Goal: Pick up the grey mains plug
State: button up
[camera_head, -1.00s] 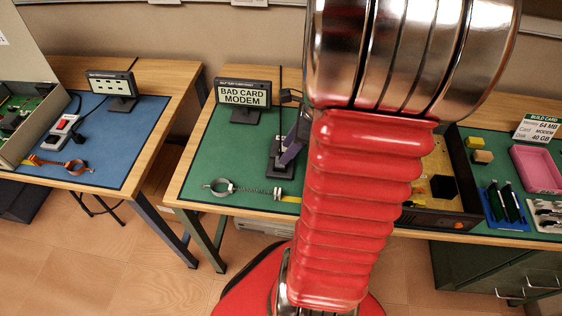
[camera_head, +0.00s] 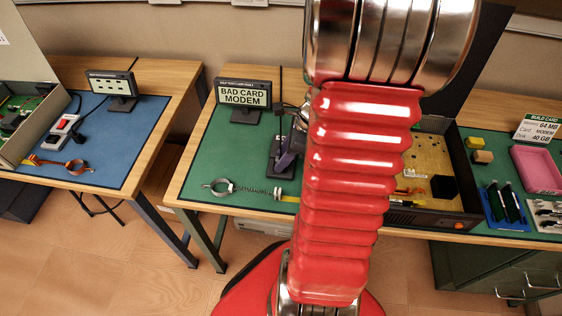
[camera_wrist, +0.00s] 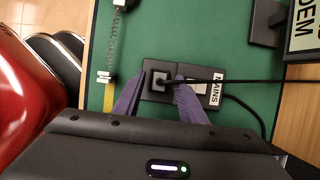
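The grey mains plug (camera_wrist: 159,80) looks dark and sits in the left part of a dark socket block (camera_wrist: 157,95) on the green mat, with its black cable running right. The block also shows in the head view (camera_head: 275,170), but the plug cannot be made out clearly there. My gripper (camera_wrist: 161,84) has purple fingers, one on each side of the plug. The fingers are apart, with small gaps to the plug visible. In the head view one purple finger shows beside the block; my red arm hides the rest.
A pale switch (camera_wrist: 196,85) and a MAINS label (camera_wrist: 215,88) lie right of the plug. A wrist strap with a coiled cord (camera_head: 220,187) lies on the mat. The BAD CARD MODEM sign (camera_head: 244,93) stands behind. An open computer case (camera_head: 434,218) is to the right.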

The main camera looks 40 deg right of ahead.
jog(key=c, duration=0.8)
jog(key=shift+r, duration=0.1)
notch_tip(320, 180, up, 10)
jog(key=shift+f, duration=0.1)
dwell(0.7)
